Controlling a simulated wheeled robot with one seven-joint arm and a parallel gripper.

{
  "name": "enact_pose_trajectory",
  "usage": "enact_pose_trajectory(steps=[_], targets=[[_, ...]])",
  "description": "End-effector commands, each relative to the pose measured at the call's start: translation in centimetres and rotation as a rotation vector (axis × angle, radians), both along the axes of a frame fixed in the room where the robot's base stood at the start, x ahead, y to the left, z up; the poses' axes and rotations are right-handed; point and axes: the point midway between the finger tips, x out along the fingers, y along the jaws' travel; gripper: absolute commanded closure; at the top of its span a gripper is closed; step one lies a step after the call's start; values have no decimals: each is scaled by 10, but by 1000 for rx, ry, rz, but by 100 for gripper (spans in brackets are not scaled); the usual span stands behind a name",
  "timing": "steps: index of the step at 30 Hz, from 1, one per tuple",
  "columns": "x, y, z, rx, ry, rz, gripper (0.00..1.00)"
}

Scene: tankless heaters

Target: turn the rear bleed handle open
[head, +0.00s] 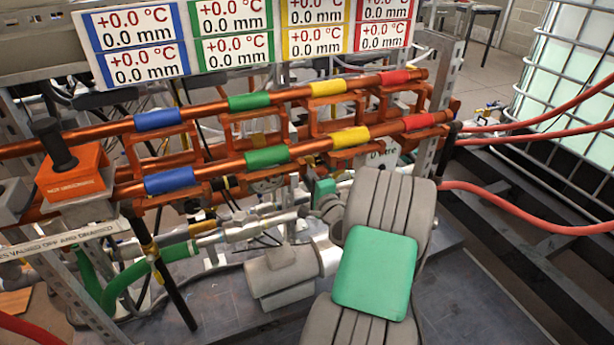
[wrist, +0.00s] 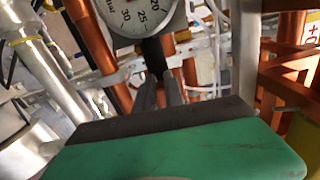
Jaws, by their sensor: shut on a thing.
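In the wrist view, my gripper (wrist: 160,86) is shut, its two grey fingers pointing away from the green and black hand. They close on a dark upright bar (wrist: 154,56) just below a round white gauge (wrist: 138,12). The bar looks like the bleed handle; its grip end is partly hidden between the fingers, and its angle is hard to judge.
Two copper pipes with blue, green, yellow and red bands (head: 266,157) run across above the work area. An orange block with a black knob (head: 70,165) stands left. A grey motor-like body (head: 280,272) sits below. Red hoses (head: 530,222) and a caged tank (head: 570,90) are right.

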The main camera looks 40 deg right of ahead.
Motion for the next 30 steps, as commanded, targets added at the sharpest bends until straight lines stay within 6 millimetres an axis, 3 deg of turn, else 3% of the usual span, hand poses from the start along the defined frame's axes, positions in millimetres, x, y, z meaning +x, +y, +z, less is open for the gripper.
enact_pose_trajectory(steps=[6,7,15,23,30], targets=[[0,0,0,1,0,1,100],[0,0,0,1,0,1,85],[0,0,0,2,-1,0,65],[-4,0,0,2,1,-2,65],[-46,11,0,4,-1,-6,65]])
